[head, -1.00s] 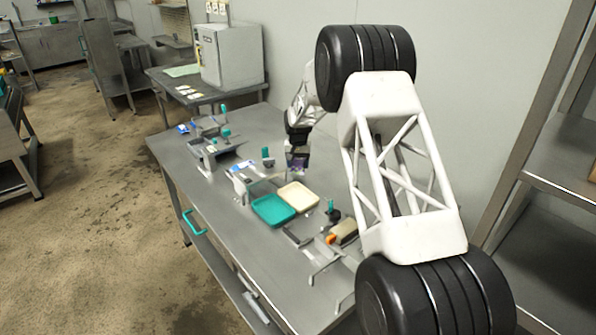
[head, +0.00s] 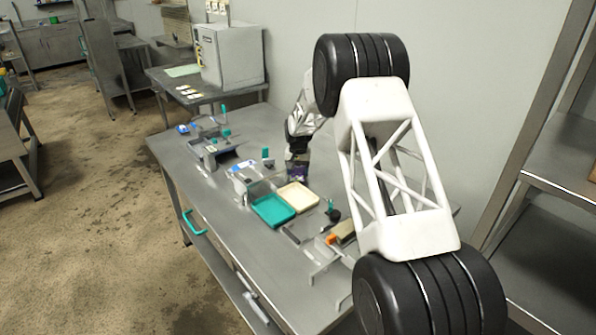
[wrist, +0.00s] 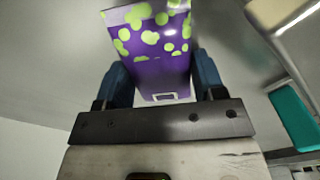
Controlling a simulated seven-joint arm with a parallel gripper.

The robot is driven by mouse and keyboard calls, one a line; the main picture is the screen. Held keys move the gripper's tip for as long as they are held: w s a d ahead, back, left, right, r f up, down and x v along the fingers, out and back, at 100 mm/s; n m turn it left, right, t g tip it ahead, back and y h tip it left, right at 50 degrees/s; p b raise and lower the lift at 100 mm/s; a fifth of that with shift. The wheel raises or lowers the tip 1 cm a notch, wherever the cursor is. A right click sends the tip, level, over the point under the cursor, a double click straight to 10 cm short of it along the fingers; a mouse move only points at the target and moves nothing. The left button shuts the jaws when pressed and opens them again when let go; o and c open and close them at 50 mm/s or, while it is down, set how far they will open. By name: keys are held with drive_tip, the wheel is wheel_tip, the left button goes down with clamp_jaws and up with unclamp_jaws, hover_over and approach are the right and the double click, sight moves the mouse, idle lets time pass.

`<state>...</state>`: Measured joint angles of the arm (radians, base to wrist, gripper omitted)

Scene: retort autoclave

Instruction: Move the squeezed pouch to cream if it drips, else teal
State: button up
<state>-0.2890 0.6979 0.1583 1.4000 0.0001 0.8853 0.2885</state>
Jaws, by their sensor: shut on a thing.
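My gripper (wrist: 163,72) is shut on a purple pouch (wrist: 160,75) with light green spots; its blue fingers press the pouch from both sides. In the head view the pouch (head: 298,172) hangs just behind the cream tray (head: 313,199), apart from it as far as I can tell. The teal tray (head: 272,212) sits beside the cream tray on its left. In the wrist view the cream tray (wrist: 283,18) shows at upper right and the teal tray (wrist: 294,118) at right. Both trays look empty. I see no drip on the visible face of the pouch; its far side is hidden.
A metal fixture with a teal knob (head: 265,153) stands left of the pouch. Another fixture (head: 214,150) is farther left. A tan block with an orange end (head: 341,234) and metal brackets lie right of the trays. The table's front left strip is clear.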

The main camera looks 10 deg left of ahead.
sight(298, 170)
drive_tip(key=shift+f, duration=0.15)
drive_tip(key=o, duration=1)
drive_tip(key=shift+o, duration=0.2)
wheel_tip(298, 170, up, 12)
idle(0.4)
drive_tip(key=shift+r, duration=0.2)
